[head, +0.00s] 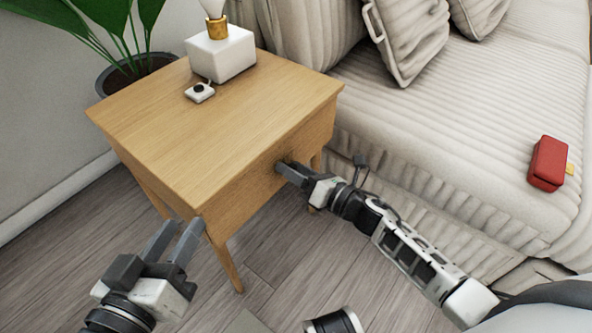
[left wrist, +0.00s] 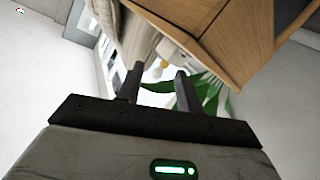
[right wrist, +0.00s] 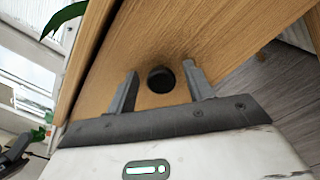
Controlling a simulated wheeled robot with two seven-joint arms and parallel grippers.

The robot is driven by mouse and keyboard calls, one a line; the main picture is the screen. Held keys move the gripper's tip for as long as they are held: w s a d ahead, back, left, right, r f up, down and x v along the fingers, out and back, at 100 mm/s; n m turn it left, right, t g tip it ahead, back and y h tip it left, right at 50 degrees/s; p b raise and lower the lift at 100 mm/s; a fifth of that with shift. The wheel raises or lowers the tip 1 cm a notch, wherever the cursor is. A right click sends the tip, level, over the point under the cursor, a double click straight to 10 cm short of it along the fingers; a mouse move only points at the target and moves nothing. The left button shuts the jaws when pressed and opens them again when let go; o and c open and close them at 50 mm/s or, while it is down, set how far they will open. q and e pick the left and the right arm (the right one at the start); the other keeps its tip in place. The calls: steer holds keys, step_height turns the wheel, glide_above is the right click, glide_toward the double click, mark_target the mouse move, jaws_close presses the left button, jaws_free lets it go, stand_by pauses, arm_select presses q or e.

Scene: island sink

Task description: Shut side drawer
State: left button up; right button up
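The wooden side table (head: 215,105) stands beside the sofa, and its drawer front (head: 245,190) is on the side facing me. The drawer front looks about flush under the tabletop edge; I see no clear gap. My right gripper (head: 284,166) is at the drawer front. In the right wrist view the dark round knob (right wrist: 161,79) sits between its two open fingers, which do not visibly pinch it. In the head view the gripper hides the knob. My left gripper (head: 184,224) is open and empty, low in front of the table's near left corner.
A white lamp base (head: 221,53) and a small white object with a dark top (head: 199,92) stand on the tabletop. A potted plant (head: 135,72) is behind the table. The striped sofa (head: 470,110) is at right, with a red case (head: 547,163) on it.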

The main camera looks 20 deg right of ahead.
arm_select(q)
steer(key=shift+s+a+f+m+g+y+p, duration=0.2)
steer(key=shift+a+f+m+g+y+p, duration=0.3)
steer(key=shift+p, duration=0.75)
arm_select(e)
steer(key=v, duration=1.6)
arm_select(q)
steer(key=shift+d, duration=0.15)
